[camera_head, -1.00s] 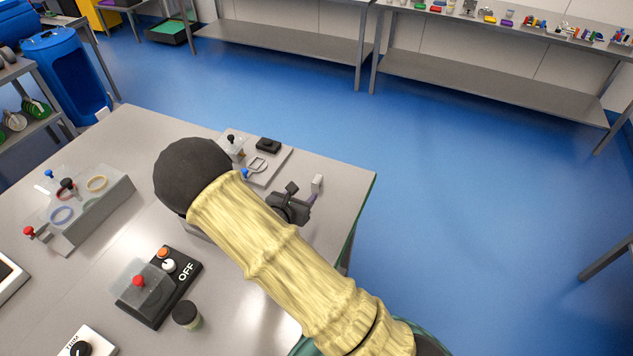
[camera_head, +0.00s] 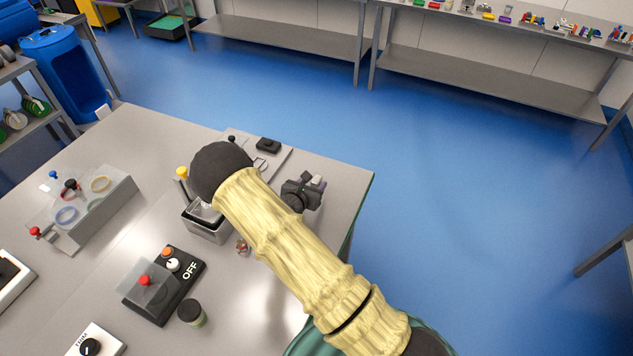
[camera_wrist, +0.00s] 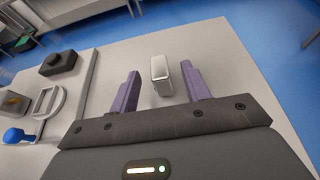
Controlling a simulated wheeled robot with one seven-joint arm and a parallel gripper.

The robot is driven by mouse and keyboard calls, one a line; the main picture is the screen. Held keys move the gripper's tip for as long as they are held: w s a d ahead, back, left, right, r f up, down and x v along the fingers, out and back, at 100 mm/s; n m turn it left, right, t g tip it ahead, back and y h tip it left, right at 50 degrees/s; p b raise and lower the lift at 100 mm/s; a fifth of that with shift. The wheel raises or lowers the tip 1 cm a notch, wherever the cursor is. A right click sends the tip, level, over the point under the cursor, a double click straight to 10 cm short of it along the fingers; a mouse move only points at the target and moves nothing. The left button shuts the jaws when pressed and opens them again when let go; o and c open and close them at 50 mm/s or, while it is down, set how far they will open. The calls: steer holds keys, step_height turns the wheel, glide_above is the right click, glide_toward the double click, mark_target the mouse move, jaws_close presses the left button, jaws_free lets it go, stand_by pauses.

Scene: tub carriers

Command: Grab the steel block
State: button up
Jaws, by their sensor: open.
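The steel block (camera_wrist: 159,68) is a small pale grey upright block on the grey table. In the wrist view it stands between the two purple fingers of my gripper (camera_wrist: 161,84), with a gap on either side. My gripper is open and not closed on it. In the head view my gripper (camera_head: 306,181) is at the table's right edge, and my arm's sleeve covers the area in front of it. The block cannot be told clearly from the fingers there.
A plate with a black knob (camera_head: 268,144) and a metal loop lies left of my gripper. A metal box (camera_head: 207,228) and an OFF switch panel (camera_head: 178,283) stand nearer. A clear-covered rack (camera_head: 100,213) is at left. Open floor lies beyond the right edge.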

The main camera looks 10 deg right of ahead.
mark_target(316, 180)
steer(key=shift+p+x, duration=0.4)
steer(key=shift+x, duration=1.2)
steer(key=shift+r, duration=0.1)
jaws_close()
steer(key=shift+r+b, duration=1.45)
steer(key=shift+r, duration=3.55)
